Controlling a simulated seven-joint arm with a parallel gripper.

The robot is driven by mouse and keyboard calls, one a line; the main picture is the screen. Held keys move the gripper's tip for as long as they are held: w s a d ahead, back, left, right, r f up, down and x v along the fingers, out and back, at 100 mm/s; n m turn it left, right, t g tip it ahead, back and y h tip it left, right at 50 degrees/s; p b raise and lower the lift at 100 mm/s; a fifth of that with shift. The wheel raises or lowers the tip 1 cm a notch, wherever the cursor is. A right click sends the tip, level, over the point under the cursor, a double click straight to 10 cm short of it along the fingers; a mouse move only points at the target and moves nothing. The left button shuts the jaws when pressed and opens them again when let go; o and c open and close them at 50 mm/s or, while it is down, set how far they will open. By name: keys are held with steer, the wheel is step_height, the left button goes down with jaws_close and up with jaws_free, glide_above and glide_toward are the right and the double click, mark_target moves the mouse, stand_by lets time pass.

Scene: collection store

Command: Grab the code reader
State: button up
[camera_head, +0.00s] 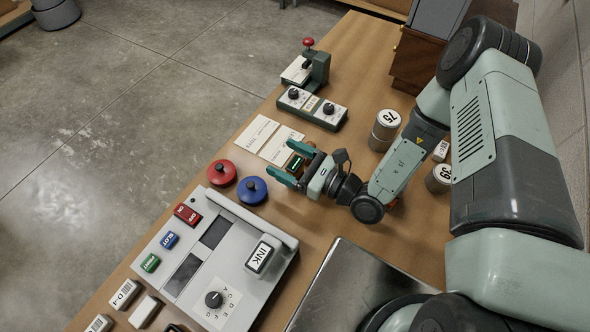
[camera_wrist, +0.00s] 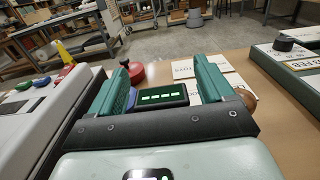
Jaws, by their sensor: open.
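A small dark device with a lit green display, which looks like the code reader (camera_head: 296,163), sits on the wooden table near the pale cards. In the wrist view the code reader (camera_wrist: 162,96) shows between my two teal fingers, its display facing the camera. My gripper (camera_head: 291,163) is open, with one finger on each side of the reader. I cannot tell whether either finger touches it. The reader's lower part is hidden by my gripper (camera_wrist: 162,84) in the wrist view.
A red disc (camera_head: 222,173) and a blue disc (camera_head: 252,190) with knobs stand left of my gripper. A grey console (camera_head: 235,226) lies below them. Pale cards (camera_head: 257,134) and a two-knob green box (camera_head: 312,108) lie beyond. Labelled cans (camera_head: 384,130) stand near my arm.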

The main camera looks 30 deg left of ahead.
steer(key=c, duration=1.2)
steer(key=shift+r, duration=0.1)
